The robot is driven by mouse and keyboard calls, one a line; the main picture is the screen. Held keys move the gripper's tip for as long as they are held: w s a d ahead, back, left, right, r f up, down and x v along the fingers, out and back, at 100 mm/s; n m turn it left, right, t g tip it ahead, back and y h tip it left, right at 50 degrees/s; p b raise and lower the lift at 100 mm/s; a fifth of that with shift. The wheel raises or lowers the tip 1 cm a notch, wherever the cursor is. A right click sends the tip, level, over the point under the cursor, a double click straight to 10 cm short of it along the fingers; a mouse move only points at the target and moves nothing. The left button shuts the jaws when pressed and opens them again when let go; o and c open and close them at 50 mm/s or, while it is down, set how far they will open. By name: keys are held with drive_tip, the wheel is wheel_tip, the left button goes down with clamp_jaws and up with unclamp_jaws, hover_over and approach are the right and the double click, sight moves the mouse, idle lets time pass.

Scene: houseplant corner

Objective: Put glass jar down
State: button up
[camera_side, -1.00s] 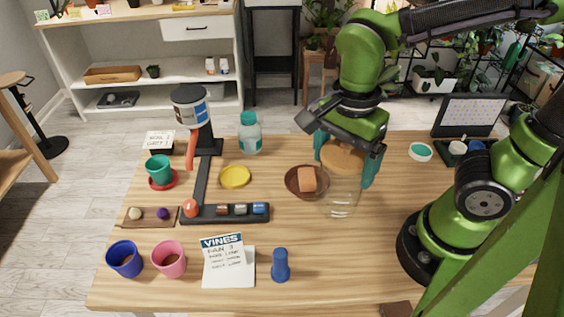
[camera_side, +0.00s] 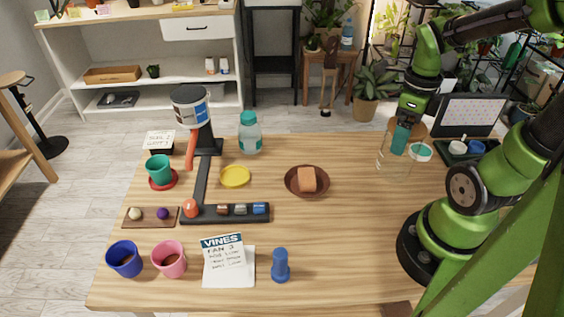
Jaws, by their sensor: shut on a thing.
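The clear glass jar (camera_side: 391,164) with a tan lid (camera_side: 420,130) is at the right rear of the wooden table. My gripper (camera_side: 402,138) is at its upper part, with a teal finger in front of the jar; the other finger is hidden. The gripper is shut on the jar, which looks upright or slightly tilted. I cannot tell whether its base touches the table.
A white-and-teal round item (camera_side: 421,152) lies just right of the jar, close to it. A dark tray (camera_side: 462,150) and a framed board (camera_side: 470,115) stand further right. A brown bowl (camera_side: 292,190) with an orange block (camera_side: 308,180) sits left. The table (camera_side: 350,225) in front is clear.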

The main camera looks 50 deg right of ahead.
drive_tip(key=w+d+f, duration=0.2)
drive_tip(key=w+d, duration=0.2)
drive_tip(key=w, duration=0.3)
drive_tip(key=w+d+f, duration=0.3)
drive_tip(key=w+d, duration=0.1)
drive_tip(key=w, duration=0.3)
drive_tip(key=shift+d, duration=0.1)
drive_tip(key=shift+f, duration=0.15)
drive_tip(key=o, duration=1.5)
